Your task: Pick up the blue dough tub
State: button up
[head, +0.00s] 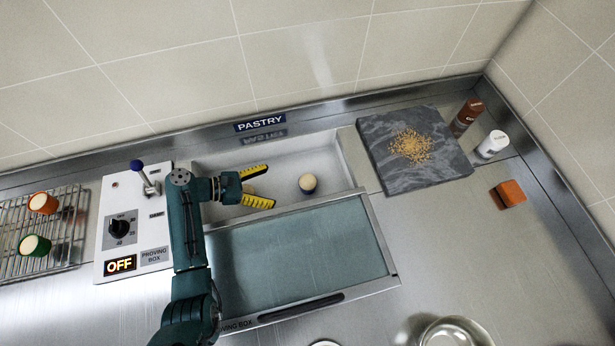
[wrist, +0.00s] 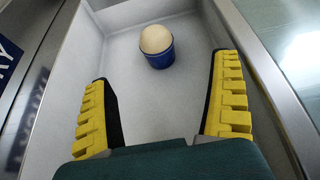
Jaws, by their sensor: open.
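The blue dough tub (head: 308,190) stands upright in the white recessed well of the proving box, with a pale round of dough domed above its rim. It shows at the top middle of the wrist view (wrist: 160,60). My gripper (head: 271,186) is open over the left part of the well, its yellow fingers spread and pointing right toward the tub. In the wrist view the tub lies ahead between the two finger lines, apart from both fingers. A small tan patch shows between the fingers in the head view; I cannot tell what it is.
The well's walls (head: 345,160) surround the tub, and a sliding glass lid (head: 300,255) covers the front. A control panel (head: 130,215) reading OFF, with a lever, stands left. Orange (head: 43,203) and green (head: 35,246) tubs sit on a rack. A slate board (head: 380,150) lies right.

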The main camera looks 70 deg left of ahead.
aim_at(304, 183)
jog(key=x, duration=0.8)
jog(key=shift+w+b, duration=0.25)
jog(key=shift+b, duration=0.1)
jog(key=w+f, duration=0.2)
jog(key=w, duration=0.1)
jog(key=w+f+b, duration=0.1)
jog(key=shift+w+a, duration=0.2)
jog(key=c, duration=1.4)
